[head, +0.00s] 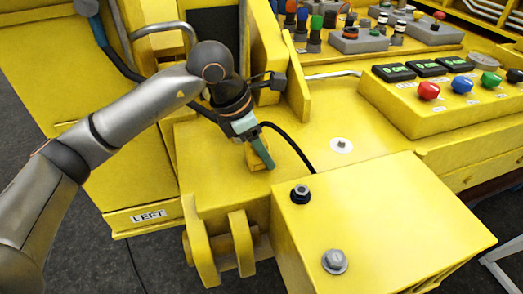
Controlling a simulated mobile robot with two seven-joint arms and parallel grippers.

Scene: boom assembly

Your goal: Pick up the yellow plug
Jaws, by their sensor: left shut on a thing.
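My left arm comes in from the left, and my left gripper (257,148) points down over the yellow deck. It is shut on the yellow plug (263,153), a small yellow piece between its greenish fingers. The fingers partly hide the plug, and I cannot tell whether it touches the deck. My right gripper is not in view.
A yellow box (385,215) with a black fitting (300,193) and a grey bolt (334,262) stands at the front right. A black cable (295,147) curves beside the gripper. A control panel (440,115) with coloured knobs is at the right.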

